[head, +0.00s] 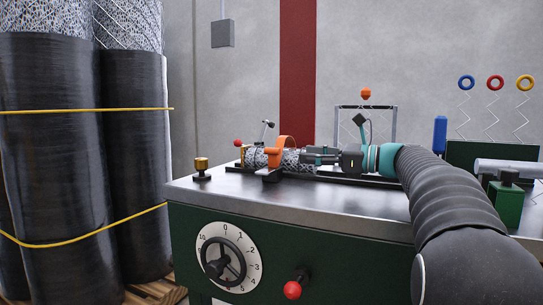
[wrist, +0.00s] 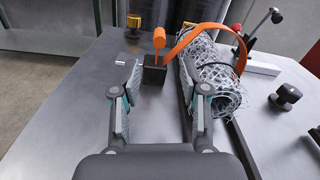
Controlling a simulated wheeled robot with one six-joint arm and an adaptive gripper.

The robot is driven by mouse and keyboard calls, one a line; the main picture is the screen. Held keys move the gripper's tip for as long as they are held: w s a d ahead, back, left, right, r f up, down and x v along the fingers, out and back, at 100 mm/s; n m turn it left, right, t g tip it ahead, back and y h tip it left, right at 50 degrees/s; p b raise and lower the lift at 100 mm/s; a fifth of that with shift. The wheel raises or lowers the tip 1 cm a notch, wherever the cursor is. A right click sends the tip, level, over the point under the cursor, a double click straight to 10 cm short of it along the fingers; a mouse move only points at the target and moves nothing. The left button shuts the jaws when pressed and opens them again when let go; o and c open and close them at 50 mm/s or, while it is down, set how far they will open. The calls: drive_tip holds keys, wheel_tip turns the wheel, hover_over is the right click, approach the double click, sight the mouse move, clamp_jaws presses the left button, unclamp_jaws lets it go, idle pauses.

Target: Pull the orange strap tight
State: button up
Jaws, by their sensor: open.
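The orange strap (head: 287,142) arches over a roll of wire mesh (head: 291,160) on the bench top. In the wrist view the strap (wrist: 205,27) loops around the mesh roll (wrist: 222,88), standing clear of it at the top. An orange upright tab (wrist: 159,38) stands at a black block (wrist: 154,75) left of the roll; whether it joins the strap is unclear. My gripper (wrist: 159,68) is open and empty, its fingers either side of the block in the picture, the right one close to the roll. In the head view my gripper (head: 315,158) reaches in from the right, partly covering the roll.
A brass knob (wrist: 134,22) stands on the bench beyond the block. The bench front carries a dial (head: 227,257) and a red knob (head: 292,290). Bare metal lies left of my gripper.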

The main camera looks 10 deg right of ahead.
sight(273, 155)
drive_tip(key=x, duration=1)
drive_tip(key=shift+w+a+b, duration=0.15)
drive_tip(key=shift+a+b, duration=0.15)
drive_tip(key=shift+b, duration=0.05)
clamp_jaws()
